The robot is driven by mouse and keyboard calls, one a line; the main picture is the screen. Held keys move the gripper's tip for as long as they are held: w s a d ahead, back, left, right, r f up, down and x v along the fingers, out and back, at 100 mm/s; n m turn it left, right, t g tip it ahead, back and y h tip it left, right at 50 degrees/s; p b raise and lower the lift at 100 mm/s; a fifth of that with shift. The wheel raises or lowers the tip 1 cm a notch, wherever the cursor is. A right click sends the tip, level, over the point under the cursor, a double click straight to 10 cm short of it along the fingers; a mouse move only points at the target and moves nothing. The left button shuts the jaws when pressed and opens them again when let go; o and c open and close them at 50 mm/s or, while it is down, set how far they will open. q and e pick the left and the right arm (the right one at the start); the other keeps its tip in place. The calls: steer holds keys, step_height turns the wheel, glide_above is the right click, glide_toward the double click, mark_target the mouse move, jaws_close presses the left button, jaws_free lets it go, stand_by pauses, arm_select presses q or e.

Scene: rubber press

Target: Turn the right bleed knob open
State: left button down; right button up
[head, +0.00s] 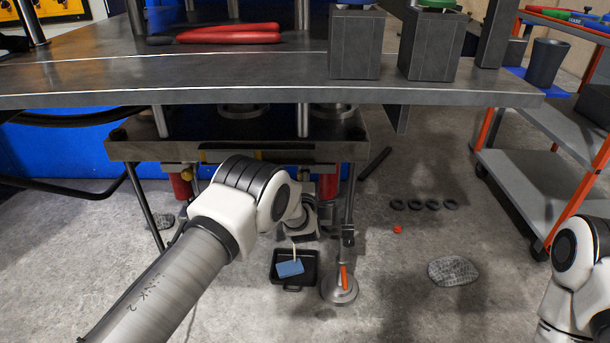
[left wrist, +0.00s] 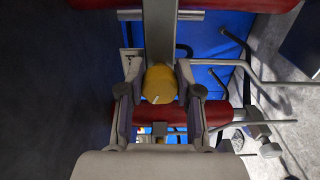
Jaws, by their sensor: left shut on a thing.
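A yellow bleed knob (left wrist: 159,84) shows in the left wrist view, between the two fingers of my left gripper (left wrist: 157,78). The gripper is shut on it, one finger on each side. A white pointer mark shows on the knob's face. In the head view my left arm reaches under the press bed (head: 135,150), and its wrist hides the fingers and the knob.
Red cylinders (head: 328,187) stand beneath the press. A black tray (head: 308,262) with a blue sponge (head: 290,269) and a round metal foot (head: 339,287) are close to my left wrist. Several black rings (head: 415,204) lie on the floor. A shelf cart (head: 540,145) stands at right.

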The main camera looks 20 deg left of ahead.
stand_by(0.3)
arm_select(q)
steer(key=c, duration=0.8)
jaws_free()
steer(key=shift+a, duration=0.1)
steer(key=shift+o, duration=0.2)
steer(key=v, duration=1.2)
steer(key=shift+s, duration=0.1)
